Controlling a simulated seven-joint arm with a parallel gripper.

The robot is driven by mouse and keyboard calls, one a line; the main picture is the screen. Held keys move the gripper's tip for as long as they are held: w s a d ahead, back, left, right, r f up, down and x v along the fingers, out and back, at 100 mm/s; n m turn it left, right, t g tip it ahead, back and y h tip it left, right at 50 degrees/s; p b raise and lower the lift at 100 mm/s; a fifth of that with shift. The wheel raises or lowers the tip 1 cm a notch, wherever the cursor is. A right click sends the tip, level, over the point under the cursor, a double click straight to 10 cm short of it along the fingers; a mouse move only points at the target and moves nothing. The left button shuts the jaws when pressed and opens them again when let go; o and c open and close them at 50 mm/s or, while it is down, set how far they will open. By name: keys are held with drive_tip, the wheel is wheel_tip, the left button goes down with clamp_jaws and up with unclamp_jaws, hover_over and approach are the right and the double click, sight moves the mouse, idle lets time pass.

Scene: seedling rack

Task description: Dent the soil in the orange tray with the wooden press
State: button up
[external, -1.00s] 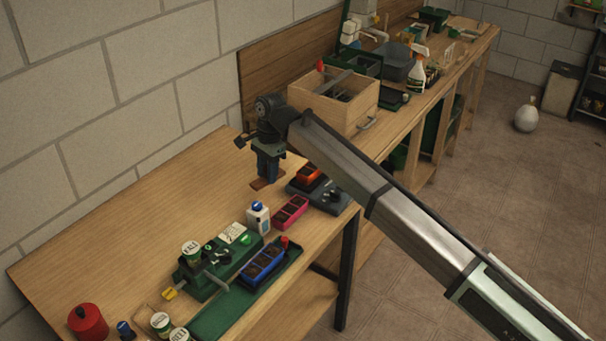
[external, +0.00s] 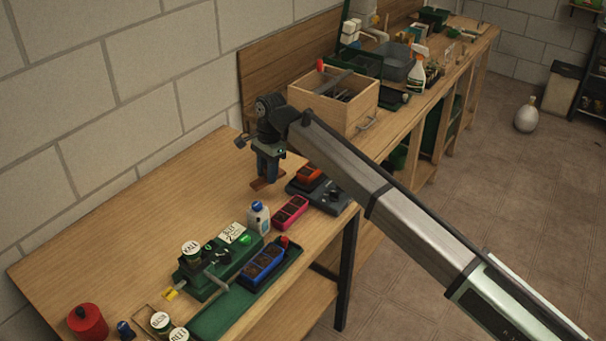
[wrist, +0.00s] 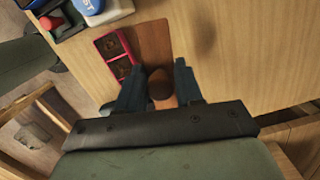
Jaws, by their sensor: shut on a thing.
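My gripper (external: 267,176) is shut on the upright handle of the wooden press (external: 262,184), above the wooden bench. In the wrist view, the round handle top (wrist: 161,90) sits between both fingers, and the flat reddish-brown plate (wrist: 151,42) shows beyond it. I cannot tell whether the plate touches the bench. The orange tray (external: 309,173) holds dark soil and sits on a dark grey device, just right of the press in the external view. The orange tray does not show in the wrist view.
A pink tray (external: 290,212) lies just in front of the press. A white bottle with a blue cap (external: 258,218), a blue tray (external: 263,262) and a green device stand nearer. A wooden box (external: 335,108) stands behind. The bench left of my gripper is clear.

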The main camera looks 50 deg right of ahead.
drive_tip(key=shift+m+t, duration=0.3)
drive_tip(key=shift+m, duration=0.5)
drive_tip(key=d+r, duration=0.1)
drive_tip(key=d, duration=0.3)
drive_tip(key=s+d+r, duration=0.1)
drive_tip(key=d, duration=0.3)
drive_tip(key=s+d, duration=0.1)
drive_tip(key=d, duration=0.4)
drive_tip(key=shift+s+d+r, duration=0.1)
drive_tip(key=shift+s+r, duration=0.15)
drive_tip(key=shift+r, duration=0.15)
drive_tip(key=shift+s+d+r+n+g, duration=0.15)
drive_tip(key=shift+s+d+r+n, duration=0.15)
drive_tip(key=shift+d+n, duration=0.3)
drive_tip(key=shift+s+d+r+n+g, duration=0.1)
drive_tip(key=shift+s+d+r+n, duration=0.25)
drive_tip(key=shift+d+n, duration=0.3)
drive_tip(key=shift+s+d+r+n+g, duration=0.15)
drive_tip(key=shift+s+d+r+n, duration=0.15)
drive_tip(key=shift+d+n, duration=0.3)
drive_tip(key=shift+f, duration=0.1)
hover_over(312, 166)
drive_tip(key=shift+d+f, duration=0.2)
drive_tip(key=shift+f, duration=1.25)
drive_tip(key=shift+d+f, duration=0.15)
drive_tip(key=shift+f, duration=1.25)
drive_tip(key=shift+f, duration=0.55)
